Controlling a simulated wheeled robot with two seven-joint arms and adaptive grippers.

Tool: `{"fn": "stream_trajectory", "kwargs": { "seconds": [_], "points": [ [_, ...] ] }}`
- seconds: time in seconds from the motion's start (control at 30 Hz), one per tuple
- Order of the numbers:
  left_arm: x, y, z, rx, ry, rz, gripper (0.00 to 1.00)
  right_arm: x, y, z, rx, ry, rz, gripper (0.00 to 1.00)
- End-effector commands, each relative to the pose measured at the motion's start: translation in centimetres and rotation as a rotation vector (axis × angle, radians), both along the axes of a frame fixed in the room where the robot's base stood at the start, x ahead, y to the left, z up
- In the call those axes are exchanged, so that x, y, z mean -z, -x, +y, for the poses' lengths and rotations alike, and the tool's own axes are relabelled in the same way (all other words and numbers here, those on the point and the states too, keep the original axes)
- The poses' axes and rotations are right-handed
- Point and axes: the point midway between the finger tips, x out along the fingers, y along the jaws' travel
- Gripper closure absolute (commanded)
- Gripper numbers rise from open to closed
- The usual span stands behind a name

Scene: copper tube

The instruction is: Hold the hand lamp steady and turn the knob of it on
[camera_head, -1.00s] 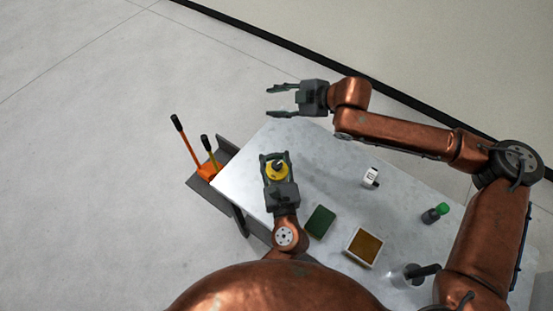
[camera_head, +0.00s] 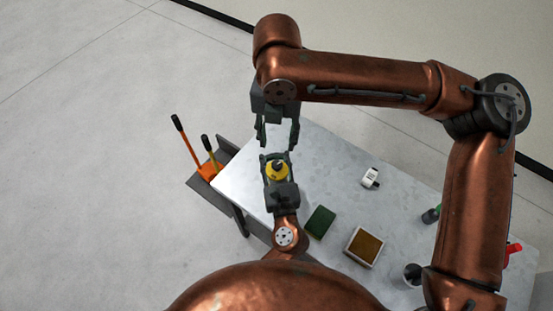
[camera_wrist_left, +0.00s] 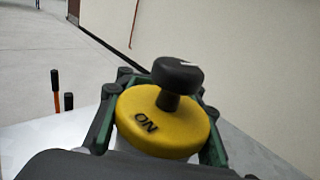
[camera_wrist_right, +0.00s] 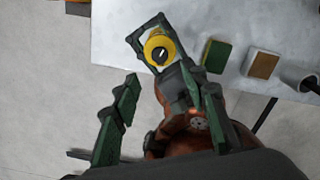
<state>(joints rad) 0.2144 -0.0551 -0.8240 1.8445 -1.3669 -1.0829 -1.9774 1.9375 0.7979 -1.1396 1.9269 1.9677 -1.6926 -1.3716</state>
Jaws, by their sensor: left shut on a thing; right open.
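The hand lamp shows a round yellow top (camera_head: 277,172) with a black knob (camera_wrist_left: 177,76) standing on it. The word "ON" is printed on the yellow top in the left wrist view. My left gripper (camera_head: 274,162) is shut around the lamp at the table's left end. My right gripper (camera_head: 276,145) is open and empty, pointing down toward the lamp from its far side and apart from it. In the right wrist view the lamp (camera_wrist_right: 159,48) lies beyond the right fingers (camera_wrist_right: 160,95). The lamp's lower body is hidden.
My right arm covers part of the table's right side.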

Motion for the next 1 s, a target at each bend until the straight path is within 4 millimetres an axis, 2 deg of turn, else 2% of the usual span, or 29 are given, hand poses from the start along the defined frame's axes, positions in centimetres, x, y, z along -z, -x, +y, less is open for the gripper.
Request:
{"fn": "stream_trajectory", "kwargs": {
  "seconds": [0.3, 0.5, 0.7, 1.0],
  "points": [
    [-0.1, 0.0, 0.0, 0.001, 0.001, -0.002, 1.00, 6.3, 0.0, -0.1, 0.003, 0.001, 0.001, 0.60],
    [-0.1, 0.0, 0.0, 0.001, 0.001, -0.001, 1.00, 9.3, 0.0, -0.1, 0.005, -0.001, 0.000, 0.60],
    [-0.1, 0.0, 0.0, 0.001, 0.001, -0.001, 1.00, 10.5, -0.1, -0.1, 0.005, -0.002, -0.001, 0.60],
    [-0.1, 0.0, 0.0, 0.001, 0.001, -0.001, 1.00, 10.6, -0.1, -0.1, 0.005, -0.003, -0.002, 0.61]
  ]
}}
